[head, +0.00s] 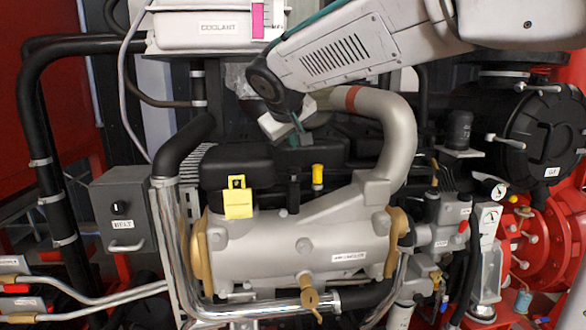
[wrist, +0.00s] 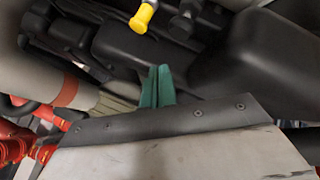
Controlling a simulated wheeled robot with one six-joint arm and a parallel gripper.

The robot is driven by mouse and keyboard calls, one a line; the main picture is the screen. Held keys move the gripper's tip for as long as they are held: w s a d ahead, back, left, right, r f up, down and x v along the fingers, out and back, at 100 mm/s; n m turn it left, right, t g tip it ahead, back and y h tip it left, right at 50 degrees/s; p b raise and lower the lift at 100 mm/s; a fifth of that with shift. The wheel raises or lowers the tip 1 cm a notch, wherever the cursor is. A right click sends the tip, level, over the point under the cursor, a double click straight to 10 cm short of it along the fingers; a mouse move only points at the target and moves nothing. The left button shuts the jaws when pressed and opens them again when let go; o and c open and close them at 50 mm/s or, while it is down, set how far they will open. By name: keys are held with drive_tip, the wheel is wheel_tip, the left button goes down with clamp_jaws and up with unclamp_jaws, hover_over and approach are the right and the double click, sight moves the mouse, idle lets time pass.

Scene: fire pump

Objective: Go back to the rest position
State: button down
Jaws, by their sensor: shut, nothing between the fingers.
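My gripper (head: 297,122) is at the upper middle of the head view, at the end of my arm, which reaches in from the upper right. It hangs above the black engine cover (head: 240,165), behind the grey cylindrical cooler (head: 290,245). In the wrist view its green fingers (wrist: 157,86) are together with nothing between them. A yellow-capped part (wrist: 142,17) shows ahead of the fingers, apart from them; in the head view the yellow cap (head: 318,174) stands below and right of my gripper.
A white coolant tank (head: 200,30) stands at upper left of my gripper. A thick grey pipe with a red band (head: 395,130) curves close on the right. A black air filter (head: 540,130) is further right.

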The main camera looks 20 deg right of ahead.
drive_tip(key=s+d+f+m+g+y, duration=0.1)
drive_tip(key=s+f, duration=0.4)
drive_tip(key=s, duration=0.7)
drive_tip(key=s+d+f+m+g+y, duration=0.1)
drive_tip(key=s+f, duration=0.5)
drive_tip(key=s, duration=0.6)
drive_tip(key=s+d+f+m+g+y, duration=0.1)
drive_tip(key=s+f+g, duration=0.3)
drive_tip(key=s, duration=0.8)
drive_tip(key=shift+d+f+g+y, duration=0.2)
drive_tip(key=shift+f+g+y, duration=0.2)
drive_tip(key=shift+f+y, duration=0.4)
